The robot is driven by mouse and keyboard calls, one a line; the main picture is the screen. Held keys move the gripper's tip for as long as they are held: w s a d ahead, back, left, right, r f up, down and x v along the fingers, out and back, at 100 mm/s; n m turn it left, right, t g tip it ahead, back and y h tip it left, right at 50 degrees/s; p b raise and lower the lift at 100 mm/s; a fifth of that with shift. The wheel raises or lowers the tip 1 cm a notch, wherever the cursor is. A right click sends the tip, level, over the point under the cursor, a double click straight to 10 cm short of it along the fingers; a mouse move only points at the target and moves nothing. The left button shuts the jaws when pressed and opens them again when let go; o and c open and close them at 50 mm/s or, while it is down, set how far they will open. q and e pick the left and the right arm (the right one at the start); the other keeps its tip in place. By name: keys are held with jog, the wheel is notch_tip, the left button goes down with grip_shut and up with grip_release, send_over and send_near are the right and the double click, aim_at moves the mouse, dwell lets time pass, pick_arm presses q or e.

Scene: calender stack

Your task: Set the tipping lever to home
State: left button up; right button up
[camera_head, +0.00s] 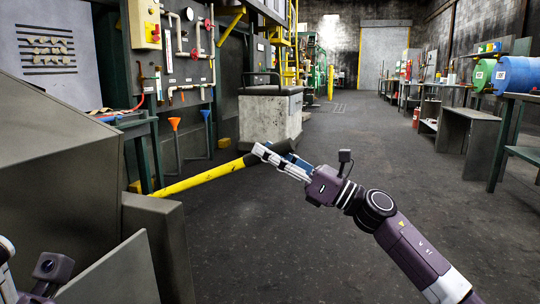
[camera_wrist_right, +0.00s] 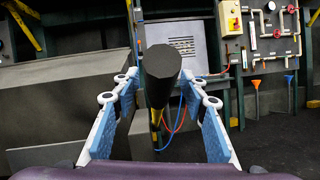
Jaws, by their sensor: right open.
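The tipping lever is a long bar with a yellow shaft (camera_head: 195,181) and a black grip (camera_head: 231,167). In the head view it slants up to the right from behind grey panels at the left. My right gripper (camera_head: 270,155) is at the grip's free end. In the right wrist view the round black end of the grip (camera_wrist_right: 161,62) stands between the two open fingers, with gaps on both sides. The lever's base is hidden behind the panels.
Grey sheet panels (camera_head: 155,235) stand at the left, close to the lever. A concrete block (camera_head: 268,117) is behind the right gripper. A pipe board (camera_head: 185,45) and funnels (camera_head: 175,126) are at the back left. Workbenches (camera_head: 470,128) line the right. The floor between is clear.

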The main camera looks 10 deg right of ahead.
grip_shut()
dwell(0.3)
jog(key=shift+r, duration=0.2)
